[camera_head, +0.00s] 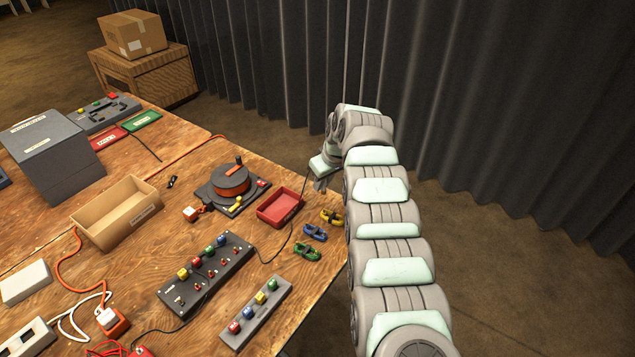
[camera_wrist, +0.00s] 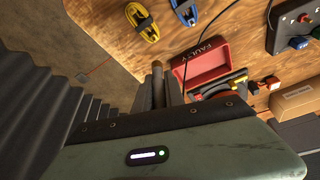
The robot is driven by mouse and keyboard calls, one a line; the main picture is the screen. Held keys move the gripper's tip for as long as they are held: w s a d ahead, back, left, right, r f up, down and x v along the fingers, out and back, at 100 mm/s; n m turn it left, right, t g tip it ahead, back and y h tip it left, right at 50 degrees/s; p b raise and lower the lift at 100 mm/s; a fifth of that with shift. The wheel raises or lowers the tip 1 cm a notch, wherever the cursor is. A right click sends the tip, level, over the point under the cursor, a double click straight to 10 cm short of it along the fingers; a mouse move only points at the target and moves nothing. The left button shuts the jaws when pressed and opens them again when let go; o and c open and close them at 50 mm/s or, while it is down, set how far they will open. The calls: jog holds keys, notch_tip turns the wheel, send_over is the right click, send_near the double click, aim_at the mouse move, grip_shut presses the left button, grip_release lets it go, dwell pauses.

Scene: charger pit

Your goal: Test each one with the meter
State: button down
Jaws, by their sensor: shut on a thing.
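My gripper (camera_head: 321,184) is above the right edge of the wooden table, beyond the red tray. In the wrist view my gripper (camera_wrist: 167,90) is shut on a narrow dark piece with a brown tip (camera_wrist: 157,69); I cannot tell what it is. A dark panel (camera_head: 207,277) carries yellow, red, blue and green blocks and a row of red switches. A grey strip (camera_head: 257,315) in front of it holds several coloured blocks. I cannot tell which device is the meter. The red tray (camera_head: 280,207) is labelled FAULTY in the wrist view (camera_wrist: 202,58) and looks empty.
Yellow (camera_head: 331,217), blue (camera_head: 314,232) and green (camera_head: 306,251) coiled cables lie near the right edge. A reel device (camera_head: 230,181), a cardboard tray (camera_head: 117,212) and a grey box (camera_head: 52,155) stand farther left. Loose cords cross the front left.

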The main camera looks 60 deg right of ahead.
aim_at(324, 194)
jog(key=shift+f+b, duration=2.05)
jog(key=shift+f, duration=0.95)
jog(key=shift+r+p, duration=0.15)
jog(key=shift+p, duration=0.4)
jog(key=shift+s+a+p, duration=0.1)
jog(key=shift+s+p, duration=0.05)
jog(key=shift+p, duration=0.8)
jog(key=shift+f+b, duration=1)
jog(key=shift+b, duration=0.05)
dwell(0.5)
jog(key=c, duration=1)
grip_release()
jog(key=shift+r, duration=0.1)
